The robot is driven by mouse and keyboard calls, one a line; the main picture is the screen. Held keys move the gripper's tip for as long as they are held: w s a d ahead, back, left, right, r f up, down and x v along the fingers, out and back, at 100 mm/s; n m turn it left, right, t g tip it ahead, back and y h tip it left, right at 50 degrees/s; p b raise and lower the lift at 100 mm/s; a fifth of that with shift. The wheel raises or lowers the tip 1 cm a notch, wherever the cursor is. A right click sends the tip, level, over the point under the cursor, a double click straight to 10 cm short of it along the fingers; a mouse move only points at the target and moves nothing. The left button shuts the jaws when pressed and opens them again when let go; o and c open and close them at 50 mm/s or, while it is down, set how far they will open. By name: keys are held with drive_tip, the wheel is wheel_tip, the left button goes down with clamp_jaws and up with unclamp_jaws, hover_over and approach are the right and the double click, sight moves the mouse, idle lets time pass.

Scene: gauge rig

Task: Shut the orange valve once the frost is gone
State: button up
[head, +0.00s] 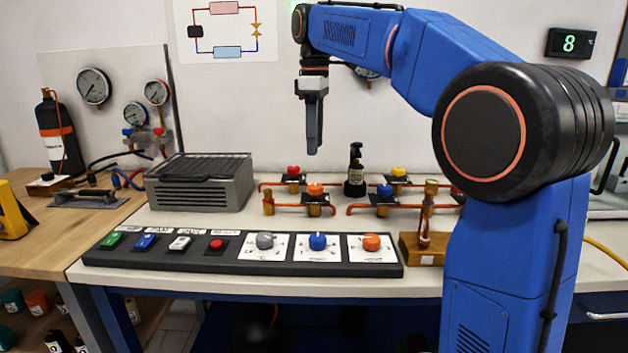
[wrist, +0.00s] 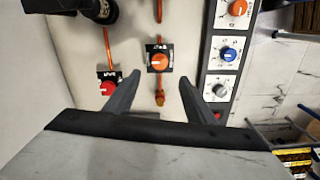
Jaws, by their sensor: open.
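The orange valve (head: 315,190) sits on a dark square plate in the front copper pipe on the bench. It also shows in the wrist view (wrist: 160,62), framed between my fingertips, its pipe running up and down the picture. I cannot tell which way its handle is set. My gripper (head: 313,151) hangs pointing down above the valves, open and empty, apart from the orange valve. Its two fingers also show in the wrist view (wrist: 159,75). The grey finned unit (head: 200,183) stands left of the valves; I make out no white frost on it.
Near the orange valve are a red valve (head: 293,173), a blue valve (head: 384,191), a yellow valve (head: 398,173) and a dark bottle (head: 356,172). A control panel (head: 225,258) with buttons and three dials lies along the front. A wall display (head: 568,43) reads 8.

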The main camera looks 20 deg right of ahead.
sight(315, 186)
wheel_tip(315, 186, down, 11)
drive_tip(key=shift+r, duration=0.1)
idle(0.3)
drive_tip(key=c, duration=1.1)
